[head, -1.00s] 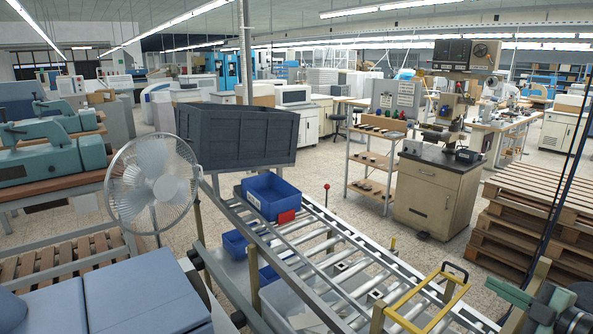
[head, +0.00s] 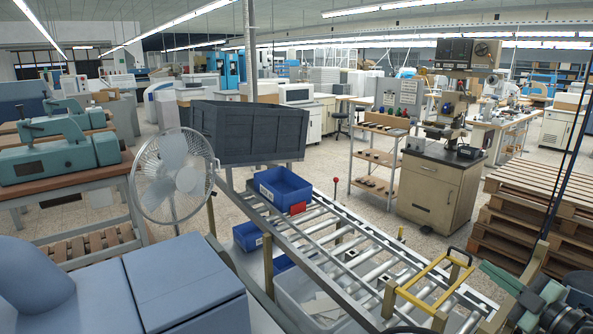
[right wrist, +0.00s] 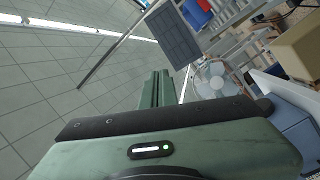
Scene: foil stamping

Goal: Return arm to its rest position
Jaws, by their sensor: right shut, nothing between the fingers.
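My right gripper (head: 497,274) is at the lower right of the head view, in front of the wooden pallets and right of the yellow frame. Its green fingers are together and hold nothing. In the right wrist view its fingers (right wrist: 155,85) point up the picture, side by side, with nothing between them. Parts of the right arm are cut off by the edge of the head view. My left gripper is not in view.
A roller conveyor (head: 340,236) runs through the middle, with a blue bin (head: 282,192) and a yellow frame (head: 428,284) on it. Stacked pallets (head: 520,228) stand close behind the right gripper. A fan (head: 173,176) and a dark grey crate (head: 248,134) are at left.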

